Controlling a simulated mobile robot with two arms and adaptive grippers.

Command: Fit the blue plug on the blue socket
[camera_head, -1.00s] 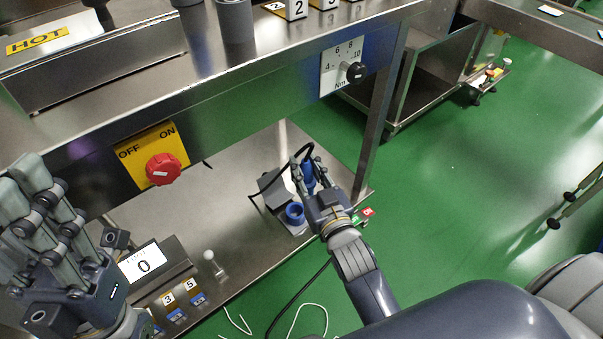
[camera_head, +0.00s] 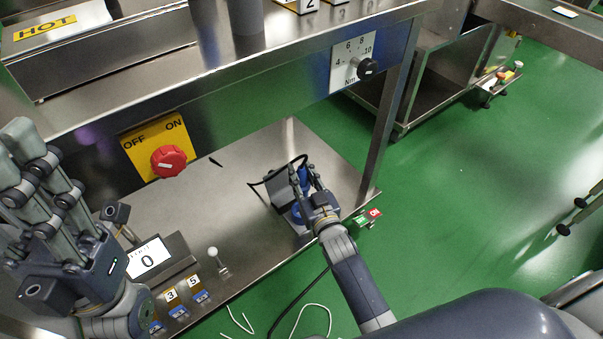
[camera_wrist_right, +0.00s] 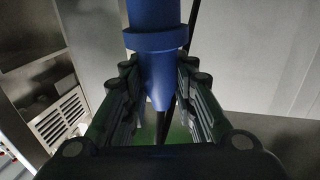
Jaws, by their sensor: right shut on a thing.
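My right gripper (camera_head: 313,190) is shut on the blue plug (camera_head: 304,177) above the lower steel shelf. In the right wrist view the plug (camera_wrist_right: 157,38) stands between the fingers (camera_wrist_right: 158,88), with a wide collar and a tapering end. The blue socket (camera_head: 296,214) is on a grey block at the shelf's front edge, partly hidden by my right gripper. The plug is close to the socket; I cannot tell whether they touch. My left gripper (camera_head: 65,190) is open and empty at the left, fingers extended.
A dark cable (camera_head: 262,184) loops by the socket block. A red OFF/ON knob (camera_head: 168,160), a display reading 0 (camera_head: 148,257) and a small white-knobbed lever (camera_head: 214,256) are to the left. A table leg (camera_head: 385,130) stands behind.

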